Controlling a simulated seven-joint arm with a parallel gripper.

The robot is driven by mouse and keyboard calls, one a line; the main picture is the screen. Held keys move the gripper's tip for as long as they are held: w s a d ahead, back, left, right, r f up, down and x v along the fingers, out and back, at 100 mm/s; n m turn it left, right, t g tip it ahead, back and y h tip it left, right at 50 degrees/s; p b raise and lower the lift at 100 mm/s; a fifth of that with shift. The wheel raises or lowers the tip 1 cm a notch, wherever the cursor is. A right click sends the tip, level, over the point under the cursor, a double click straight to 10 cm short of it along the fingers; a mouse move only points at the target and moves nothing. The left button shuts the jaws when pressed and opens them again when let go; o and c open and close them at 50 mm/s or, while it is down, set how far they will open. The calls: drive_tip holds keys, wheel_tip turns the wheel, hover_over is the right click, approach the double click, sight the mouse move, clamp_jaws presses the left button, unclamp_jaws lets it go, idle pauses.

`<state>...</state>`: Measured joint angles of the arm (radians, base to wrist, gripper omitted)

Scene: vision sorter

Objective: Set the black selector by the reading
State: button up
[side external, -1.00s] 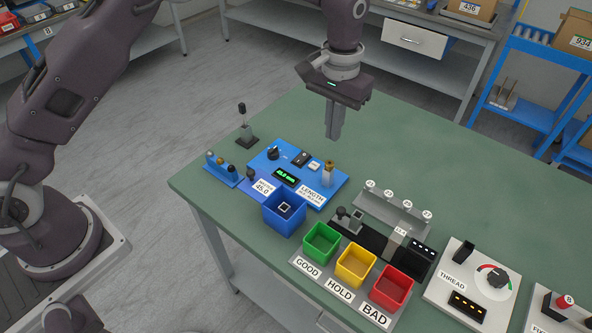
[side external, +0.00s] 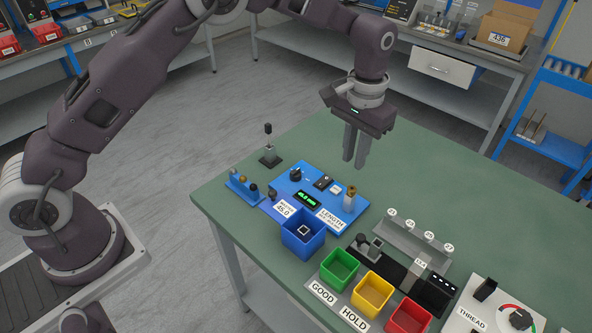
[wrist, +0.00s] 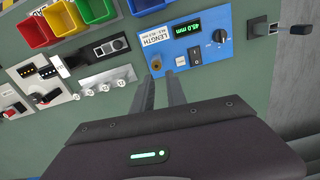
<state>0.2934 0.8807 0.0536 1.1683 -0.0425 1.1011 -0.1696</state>
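A black knob (side external: 295,174) sits on the far left part of the blue LENGTH panel (side external: 322,207); it also shows in the wrist view (wrist: 219,36). The panel's display (side external: 308,200) is lit green and reads 45.0 mm in the wrist view (wrist: 187,28). A black rocker switch (side external: 322,182) and a pale button (side external: 335,190) sit beside it. A brass-topped post (side external: 349,200) stands at the panel's right end. My gripper (side external: 355,160) hangs above and behind the panel, its fingers apart, empty and touching nothing.
A black-topped lever (side external: 268,130) stands behind the panel. A blue bin (side external: 303,250) holds a small grey square piece. Green (side external: 340,271), yellow (side external: 372,293) and red (side external: 408,318) bins stand in front. The THREAD panel (side external: 480,300) has another black dial. The table's far right is clear.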

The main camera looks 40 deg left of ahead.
drive_tip(key=o, duration=0.6)
drive_tip(key=a+f+m, duration=0.1)
drive_tip(key=a+m, duration=0.1)
drive_tip(key=a+f+m, duration=0.1)
drive_tip(key=a+m, duration=0.1)
drive_tip(key=a, duration=0.1)
drive_tip(key=a+f+m, duration=0.2)
drive_tip(key=a+m, duration=0.1)
drive_tip(key=shift+s+a+f+g, duration=0.1)
drive_tip(key=shift+s+a+g, duration=0.15)
drive_tip(key=shift+s+g, duration=0.05)
drive_tip(key=m, duration=0.9)
hover_over(295, 171)
drive_tip(key=shift+d+f, duration=0.25)
drive_tip(key=shift+f, duration=0.8)
drive_tip(key=shift+w+a+f+m+t, duration=0.1)
drive_tip(key=shift+a+f+m+t, duration=0.15)
drive_tip(key=shift+m+t, duration=0.25)
wheel_tip(295, 171, down, 7)
drive_tip(key=shift+r, duration=0.15)
clamp_jaws()
